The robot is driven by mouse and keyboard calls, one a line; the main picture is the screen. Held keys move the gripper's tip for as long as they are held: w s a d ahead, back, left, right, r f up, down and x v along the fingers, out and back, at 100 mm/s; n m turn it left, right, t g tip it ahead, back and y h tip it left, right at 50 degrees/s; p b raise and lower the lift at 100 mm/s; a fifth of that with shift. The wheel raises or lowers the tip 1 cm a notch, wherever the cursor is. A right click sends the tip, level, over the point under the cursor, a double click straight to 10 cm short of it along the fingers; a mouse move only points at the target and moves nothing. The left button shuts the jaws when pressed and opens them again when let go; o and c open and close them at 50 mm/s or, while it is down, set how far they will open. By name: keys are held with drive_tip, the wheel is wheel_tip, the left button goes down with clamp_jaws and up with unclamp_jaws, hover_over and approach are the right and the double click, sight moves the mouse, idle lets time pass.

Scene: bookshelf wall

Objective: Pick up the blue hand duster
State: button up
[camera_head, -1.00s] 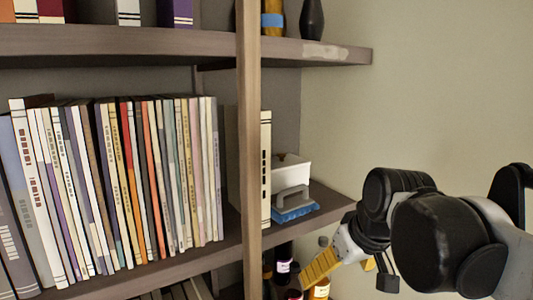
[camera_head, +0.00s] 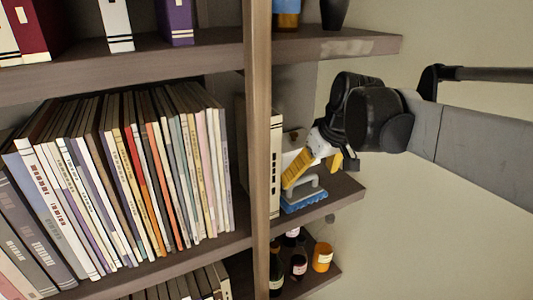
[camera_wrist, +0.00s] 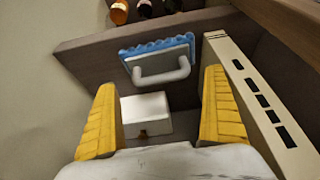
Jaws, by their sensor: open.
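The blue hand duster (camera_head: 304,200) has a grey handle and blue bristles and rests on the middle shelf, right of the wooden post. In the wrist view the duster (camera_wrist: 157,46) lies ahead of the fingers, its handle toward me. My gripper (camera_head: 317,172) has yellow fingers and is at the duster, above and in front of it. In the wrist view my gripper (camera_wrist: 160,115) is open, with nothing between its fingertips. The duster's handle appears just beyond the gap; I see no contact.
A white box (camera_wrist: 146,115) stands beside the duster. An upright white book (camera_wrist: 262,100) stands on the other side, near one finger. The wooden post (camera_head: 258,150) and upper shelf (camera_head: 340,46) bound the space. Bottles (camera_head: 322,257) stand below.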

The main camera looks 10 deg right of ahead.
sight(304, 178)
drive_tip(key=p+x, duration=0.1)
drive_tip(key=x, duration=0.4)
drive_tip(key=shift+w+r, duration=0.1)
drive_tip(key=shift+w, duration=0.1)
drive_tip(key=shift+s, duration=0.15)
drive_tip(key=shift+s, duration=0.1)
drive_tip(key=c, duration=1)
drive_tip(key=shift+r, duration=0.1)
drive_tip(key=shift+r, duration=0.5)
wheel_tip(304, 178, up, 3)
drive_tip(key=shift+f+b, duration=0.15)
drive_tip(key=shift+b, duration=0.3)
drive_tip(key=shift+c, duration=0.2)
drive_tip(key=s+d+r+b, duration=0.2)
drive_tip(key=s+d+r, duration=0.4)
drive_tip(key=d, duration=0.3)
drive_tip(key=shift+s+r, duration=0.4)
drive_tip(key=shift+r, duration=0.25)
